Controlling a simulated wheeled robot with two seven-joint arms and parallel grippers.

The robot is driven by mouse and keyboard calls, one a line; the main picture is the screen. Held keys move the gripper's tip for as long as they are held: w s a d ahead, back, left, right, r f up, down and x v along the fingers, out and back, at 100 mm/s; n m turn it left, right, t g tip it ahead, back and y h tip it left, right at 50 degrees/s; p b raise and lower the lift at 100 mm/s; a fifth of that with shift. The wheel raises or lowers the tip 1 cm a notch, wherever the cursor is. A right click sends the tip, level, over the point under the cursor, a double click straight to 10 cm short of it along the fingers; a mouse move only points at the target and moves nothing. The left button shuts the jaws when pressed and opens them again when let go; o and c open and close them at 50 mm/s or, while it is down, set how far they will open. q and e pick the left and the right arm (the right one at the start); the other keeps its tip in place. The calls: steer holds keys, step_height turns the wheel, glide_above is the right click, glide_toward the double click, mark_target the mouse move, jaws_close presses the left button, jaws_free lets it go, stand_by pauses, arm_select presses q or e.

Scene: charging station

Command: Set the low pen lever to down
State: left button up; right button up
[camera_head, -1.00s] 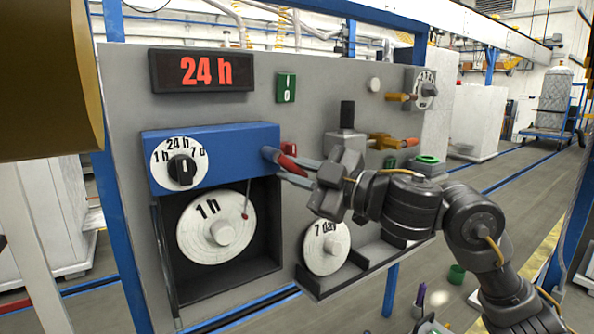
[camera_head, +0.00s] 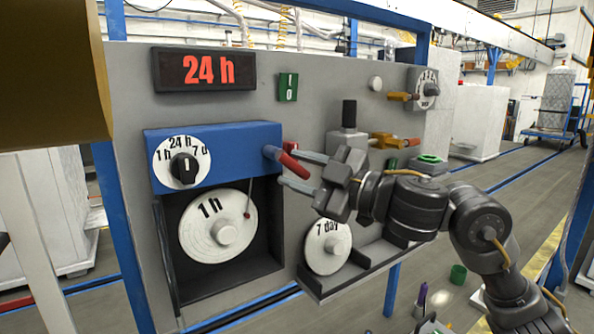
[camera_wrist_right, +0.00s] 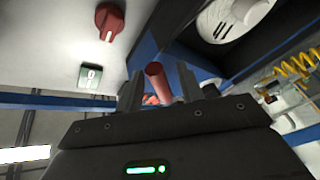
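A lever with a red grip (camera_head: 295,165) on a blue stub juts from the right side of the blue box and slants down to the right. I take it for the pen lever. My right gripper (camera_head: 287,167) is open, one finger above and one below the lever. In the right wrist view the red grip (camera_wrist_right: 156,80) stands between the gripper's parted fingers (camera_wrist_right: 159,88), with gaps visible. A thin red-tipped pen (camera_head: 247,208) hangs over the white 1 h disc (camera_head: 210,220) under the box. My left gripper is not in view.
The blue box (camera_head: 225,150) carries a black knob (camera_head: 184,168) with its mark upward, toward 24 h. A 7 day disc (camera_head: 328,247) leans in a tray below my right gripper. A red knob (camera_wrist_right: 108,20) and a green-white switch (camera_wrist_right: 92,77) are nearby on the panel.

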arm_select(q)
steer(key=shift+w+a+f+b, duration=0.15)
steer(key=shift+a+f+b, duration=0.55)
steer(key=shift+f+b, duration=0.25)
arm_select(e)
steer(key=v, duration=1)
steer(key=shift+s+d, duration=0.1)
steer(key=shift+s, duration=0.05)
